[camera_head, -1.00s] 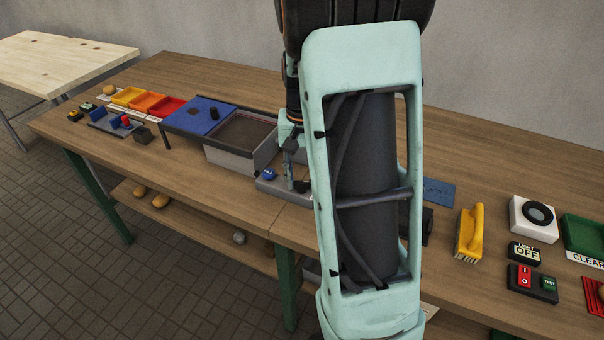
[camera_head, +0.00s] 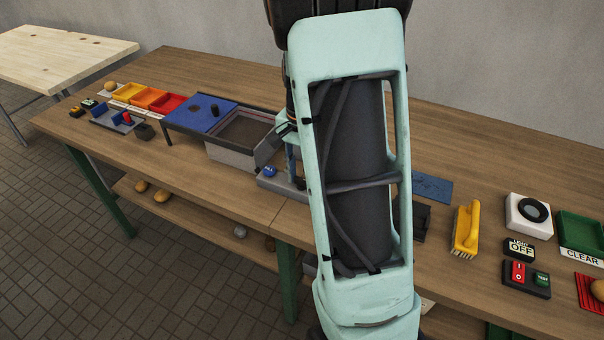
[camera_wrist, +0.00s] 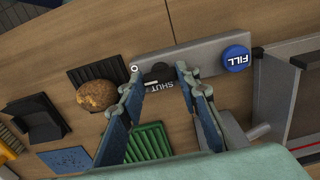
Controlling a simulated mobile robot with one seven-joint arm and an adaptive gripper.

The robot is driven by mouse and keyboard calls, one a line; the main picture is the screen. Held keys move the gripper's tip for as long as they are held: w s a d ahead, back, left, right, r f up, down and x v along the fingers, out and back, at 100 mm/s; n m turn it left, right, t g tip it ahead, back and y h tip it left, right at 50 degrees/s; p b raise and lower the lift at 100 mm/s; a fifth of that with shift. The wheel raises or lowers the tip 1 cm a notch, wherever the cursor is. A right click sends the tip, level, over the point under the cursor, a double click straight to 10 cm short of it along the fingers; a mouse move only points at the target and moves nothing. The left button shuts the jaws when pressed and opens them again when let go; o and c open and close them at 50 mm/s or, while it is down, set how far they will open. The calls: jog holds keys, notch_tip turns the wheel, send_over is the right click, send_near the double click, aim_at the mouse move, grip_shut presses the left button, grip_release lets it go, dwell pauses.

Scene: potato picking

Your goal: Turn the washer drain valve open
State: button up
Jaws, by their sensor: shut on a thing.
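The washer drain valve's black handle (camera_wrist: 157,73) sits on a grey base plate (camera_wrist: 200,58), beside the label SHUT, in the wrist view. My gripper (camera_wrist: 160,70) has its two blue fingers on either side of the handle and is shut on it. A round blue FILL button (camera_wrist: 236,58) is at the right end of the same plate. In the head view the FILL button (camera_head: 270,171) shows left of my arm, while my arm hides the handle. How far the handle is turned is hard to tell.
The washer basin (camera_wrist: 272,100) stands right of the valve plate. A potato (camera_wrist: 97,95) lies on a dark pad to the left. A green ribbed pad (camera_wrist: 150,142) shows between my fingers. A yellow brush (camera_head: 466,230) and a switch box (camera_head: 526,279) stand right of my arm.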

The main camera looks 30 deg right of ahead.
jog(key=o, duration=1.2)
jog(key=shift+c, duration=0.2)
notch_tip(320, 180, up, 12)
